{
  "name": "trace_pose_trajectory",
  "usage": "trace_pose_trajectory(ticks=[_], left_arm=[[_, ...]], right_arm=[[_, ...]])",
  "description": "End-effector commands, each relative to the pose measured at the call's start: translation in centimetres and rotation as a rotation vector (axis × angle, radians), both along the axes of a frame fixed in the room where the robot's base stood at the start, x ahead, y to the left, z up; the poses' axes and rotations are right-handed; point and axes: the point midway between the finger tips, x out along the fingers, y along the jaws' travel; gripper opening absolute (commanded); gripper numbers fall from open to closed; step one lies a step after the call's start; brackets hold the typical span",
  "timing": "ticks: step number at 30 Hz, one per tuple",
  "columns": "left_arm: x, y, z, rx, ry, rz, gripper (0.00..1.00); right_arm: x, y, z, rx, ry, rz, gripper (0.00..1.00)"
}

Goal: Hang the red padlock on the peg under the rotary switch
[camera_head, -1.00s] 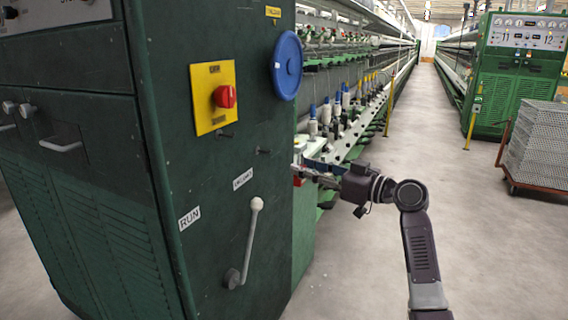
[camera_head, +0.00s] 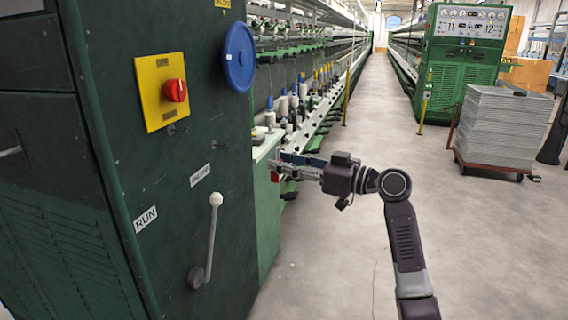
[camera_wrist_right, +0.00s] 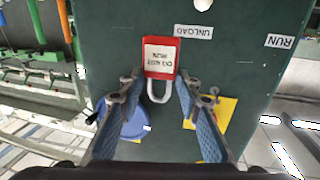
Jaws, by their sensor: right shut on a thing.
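The red padlock (camera_wrist_right: 158,43) has a white label and a pale shackle (camera_wrist_right: 159,92), which points down in the right wrist view. My right gripper (camera_wrist_right: 158,80) is shut on it, with a finger on each side. In the head view the padlock (camera_head: 275,176) shows small and mostly hidden at the fingertips of my right gripper (camera_head: 276,165), right of the green cabinet front. The red rotary switch (camera_head: 176,90) sits on a yellow plate (camera_head: 151,117). A short dark peg (camera_head: 172,129) sticks out just below the switch, apart from the padlock. My left gripper is not in view.
Another dark peg (camera_head: 216,145) is lower right of the switch. A blue disc (camera_head: 239,57) and a white-knobbed lever (camera_head: 211,240) are on the same panel. Spinning machinery (camera_head: 300,100) runs behind my gripper. A cart with grey stacked trays (camera_head: 500,125) stands right. The aisle floor is clear.

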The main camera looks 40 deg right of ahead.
Motion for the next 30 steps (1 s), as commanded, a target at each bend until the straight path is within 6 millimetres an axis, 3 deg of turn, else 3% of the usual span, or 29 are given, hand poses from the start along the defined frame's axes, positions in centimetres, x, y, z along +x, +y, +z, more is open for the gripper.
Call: trace_pose_trajectory(ticks=[7, 21, 30], left_arm=[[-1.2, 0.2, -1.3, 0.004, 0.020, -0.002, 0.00], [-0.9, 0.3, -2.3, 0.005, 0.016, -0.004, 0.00], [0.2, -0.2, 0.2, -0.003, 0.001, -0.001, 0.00]], right_arm=[[0.0, 0.0, 0.8, 0.000, -0.001, 0.000, 0.06], [-0.3, -0.2, 1.1, 0.000, -0.001, -0.001, 0.06], [-1.3, -1.0, 1.1, 0.000, -0.001, 0.000, 0.06]])
